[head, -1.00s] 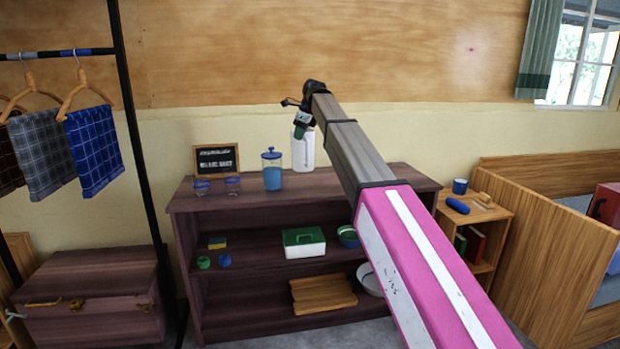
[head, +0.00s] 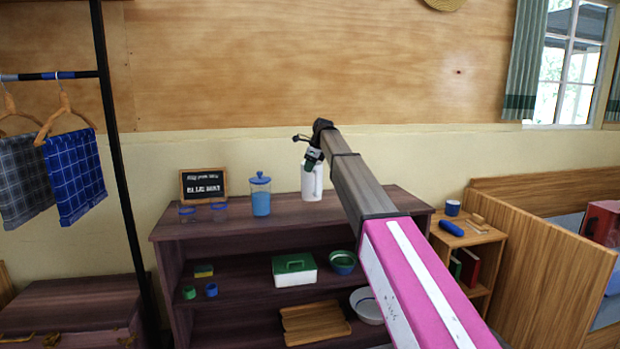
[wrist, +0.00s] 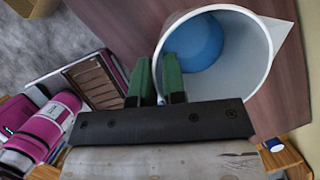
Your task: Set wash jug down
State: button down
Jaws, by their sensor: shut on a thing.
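The wash jug (head: 312,184) is white and upright at the back of the dark shelf unit's top (head: 370,207), right of the blue lidded jar. Its base looks on or just above the board; I cannot tell which. In the wrist view I look into its open mouth (wrist: 256,55), with a spout at right and blue inside at the bottom. My gripper (head: 313,156) is shut on the jug's rim; the green fingertips (wrist: 158,72) straddle its wall, one inside and one outside.
The board right of the jug is clear. Lower shelves hold a green-lidded box (head: 294,270) and bowls (head: 342,262). A bedside stand (head: 470,240) is at right.

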aim_at(306, 188)
jog(key=shift+w+d+f, duration=0.15)
jog(key=shift+f, duration=2.05)
jog(key=c, duration=1.2)
grip_release()
